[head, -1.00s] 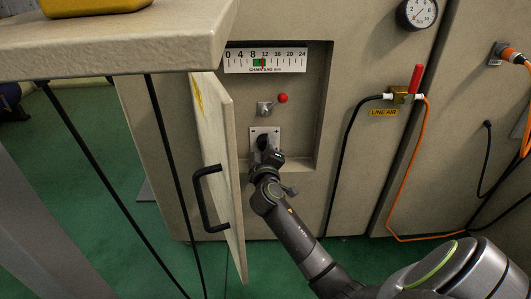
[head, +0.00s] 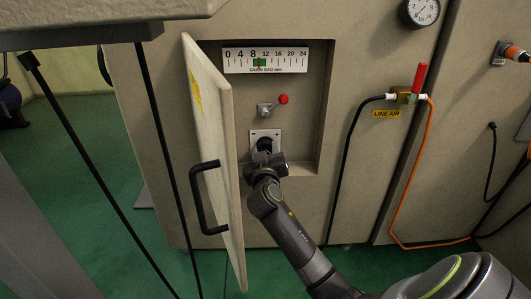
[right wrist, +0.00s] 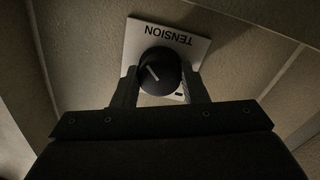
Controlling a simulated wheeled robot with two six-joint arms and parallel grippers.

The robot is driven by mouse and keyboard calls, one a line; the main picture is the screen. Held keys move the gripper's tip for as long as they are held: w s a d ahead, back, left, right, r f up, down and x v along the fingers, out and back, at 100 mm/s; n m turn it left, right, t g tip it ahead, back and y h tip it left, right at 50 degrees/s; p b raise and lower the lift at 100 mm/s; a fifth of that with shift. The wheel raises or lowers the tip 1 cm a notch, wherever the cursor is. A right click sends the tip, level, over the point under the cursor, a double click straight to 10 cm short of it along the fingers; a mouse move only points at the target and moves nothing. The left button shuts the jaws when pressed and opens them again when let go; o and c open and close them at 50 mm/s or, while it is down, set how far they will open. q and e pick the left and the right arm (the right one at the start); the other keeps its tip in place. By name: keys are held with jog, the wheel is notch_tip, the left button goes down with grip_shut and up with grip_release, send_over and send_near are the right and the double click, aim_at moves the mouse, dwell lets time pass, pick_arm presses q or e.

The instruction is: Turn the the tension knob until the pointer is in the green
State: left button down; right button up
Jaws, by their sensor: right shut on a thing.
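The black tension knob (head: 264,144) sits on a white plate in the wall recess. The right wrist view shows the knob (right wrist: 160,68) with a pale line across its face and the plate (right wrist: 190,47) marked TENSION, upside down. My right gripper (right wrist: 158,84) is shut on the knob, a finger at each side; in the head view it is the dark end of my arm (head: 264,160). The chain sag scale (head: 288,60), marked 0 to 24, has a green patch (head: 262,62) near 10. The thin pointer appears at the patch, too small to place exactly. My left gripper is not in view.
An open cabinet door (head: 215,160) with a black handle (head: 199,200) stands just left of my right arm. A red button (head: 283,99) and a small metal switch (head: 264,109) are above the knob. A red-handled air valve (head: 405,96) with hoses is at right.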

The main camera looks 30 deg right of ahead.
dwell(0.3)
jog(key=o, duration=1)
jog(key=shift+c, duration=0.2)
